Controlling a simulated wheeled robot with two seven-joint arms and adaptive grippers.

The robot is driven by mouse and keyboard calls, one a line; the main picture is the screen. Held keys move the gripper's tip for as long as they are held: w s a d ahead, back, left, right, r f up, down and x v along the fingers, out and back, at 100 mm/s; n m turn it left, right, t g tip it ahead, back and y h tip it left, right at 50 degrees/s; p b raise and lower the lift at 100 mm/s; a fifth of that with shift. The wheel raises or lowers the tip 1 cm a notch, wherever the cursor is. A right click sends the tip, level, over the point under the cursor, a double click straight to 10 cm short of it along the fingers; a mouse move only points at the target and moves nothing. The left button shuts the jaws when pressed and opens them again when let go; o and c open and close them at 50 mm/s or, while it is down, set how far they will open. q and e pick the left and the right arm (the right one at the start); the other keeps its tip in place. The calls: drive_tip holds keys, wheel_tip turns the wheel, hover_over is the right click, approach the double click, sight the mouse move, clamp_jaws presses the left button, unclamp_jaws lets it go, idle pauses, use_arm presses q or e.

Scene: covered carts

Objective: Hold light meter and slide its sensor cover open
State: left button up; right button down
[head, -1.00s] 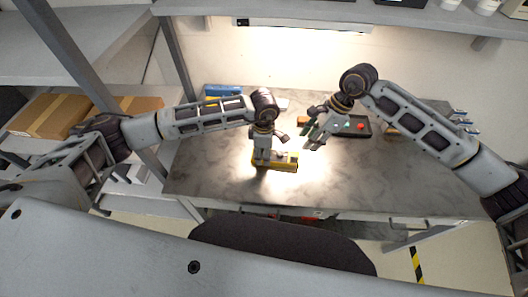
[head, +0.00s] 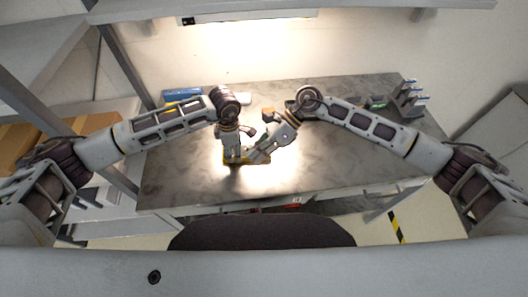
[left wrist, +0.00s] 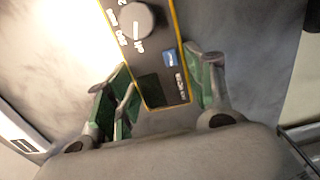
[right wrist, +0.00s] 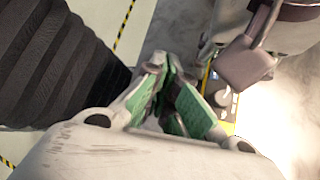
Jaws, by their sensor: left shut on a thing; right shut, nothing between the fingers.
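The light meter (head: 230,163) has a dark face and yellow edges and lies on the grey table under the lamp. In the left wrist view the meter (left wrist: 150,60) shows a round dial, a blue label and a dark panel. My left gripper (head: 232,154) is shut on it, a green pad on each side. My right gripper (head: 255,157) is shut and empty, close beside the meter on its right. The right wrist view shows its green-padded fingers (right wrist: 171,78) together, left of the meter (right wrist: 220,98). I cannot make out the sensor cover.
A blue box (head: 182,95) lies at the table's back left. A brownish block (head: 267,114) is behind my right gripper. A rack (head: 410,95) stands at the back right. The table's right front (head: 340,165) is clear. A shelf overhangs the back.

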drive_tip(key=s+a+r+m+t+y, duration=0.3)
drive_tip(key=s+a+r+m+t, duration=0.35)
drive_tip(key=m, duration=0.95)
drive_tip(key=s+a+r+m+t+y, duration=0.35)
drive_tip(key=a+r+m+t, duration=0.5)
drive_tip(key=m, duration=0.75)
drive_tip(key=w+d+f+m+g+h, duration=0.2)
drive_tip(key=d+f+h, duration=0.3)
drive_tip(key=d, duration=0.5)
drive_tip(key=w+d+f+m+g+h, duration=0.2)
drive_tip(key=d+f+h, duration=0.3)
drive_tip(key=d, duration=0.6)
drive_tip(key=shift+w+d+f+g, duration=0.3)
drive_tip(key=shift+w+f, duration=0.2)
drive_tip(key=shift+f, duration=0.25)
